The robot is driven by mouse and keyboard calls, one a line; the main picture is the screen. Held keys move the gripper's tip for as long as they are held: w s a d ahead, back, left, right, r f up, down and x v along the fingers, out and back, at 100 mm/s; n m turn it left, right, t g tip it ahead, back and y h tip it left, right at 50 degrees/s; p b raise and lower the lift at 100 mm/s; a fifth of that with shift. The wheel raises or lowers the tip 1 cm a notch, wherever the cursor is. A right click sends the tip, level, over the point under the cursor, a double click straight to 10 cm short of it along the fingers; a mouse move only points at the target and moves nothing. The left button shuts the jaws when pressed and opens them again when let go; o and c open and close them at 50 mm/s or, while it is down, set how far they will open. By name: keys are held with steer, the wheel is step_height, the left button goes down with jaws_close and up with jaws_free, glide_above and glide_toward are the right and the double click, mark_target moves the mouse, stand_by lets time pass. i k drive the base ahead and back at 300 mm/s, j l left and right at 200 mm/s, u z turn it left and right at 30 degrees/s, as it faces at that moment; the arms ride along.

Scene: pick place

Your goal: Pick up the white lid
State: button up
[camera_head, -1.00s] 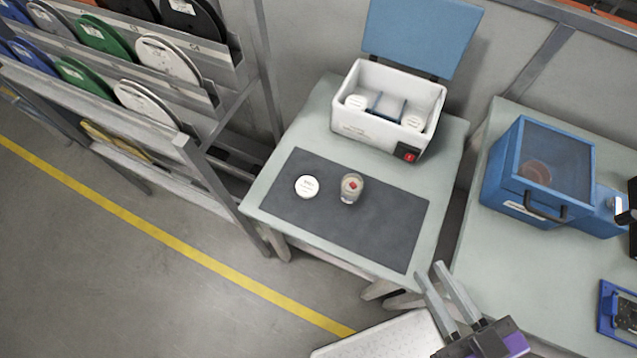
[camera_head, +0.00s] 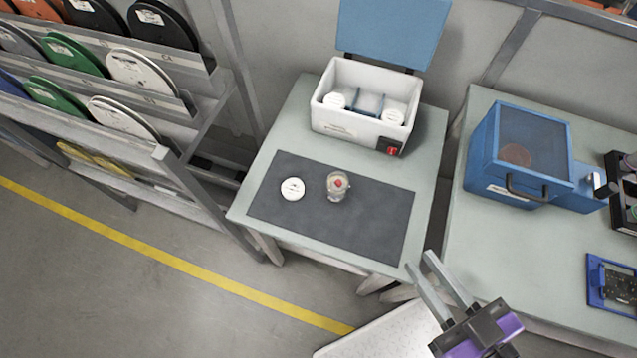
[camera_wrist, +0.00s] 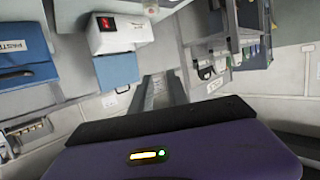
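The white lid (camera_head: 292,189), a small round disc with faint print on top, lies flat on the left part of a dark grey mat (camera_head: 370,229). A small clear jar (camera_head: 336,192) with something red in it stands just right of the lid, apart from it. My gripper (camera_head: 420,260) is at the lower right of the head view, off the table's front right corner and well away from the lid. Its two grey fingers are apart with nothing between them. They also show in the wrist view (camera_wrist: 166,88); the lid cannot be made out there.
A white box (camera_head: 344,122) with a raised blue lid stands at the table's back, holding white round items. A blue case (camera_head: 510,160) sits on the right-hand table. A rack of discs (camera_head: 130,110) stands left. The mat's right half is clear.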

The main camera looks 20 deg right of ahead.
mark_target(293, 189)
steer(key=j+z, duration=0.3)
steer(key=j, duration=1.55)
steer(key=i+j, duration=0.2)
steer(key=j, duration=0.25)
steer(key=l+z, duration=0.05)
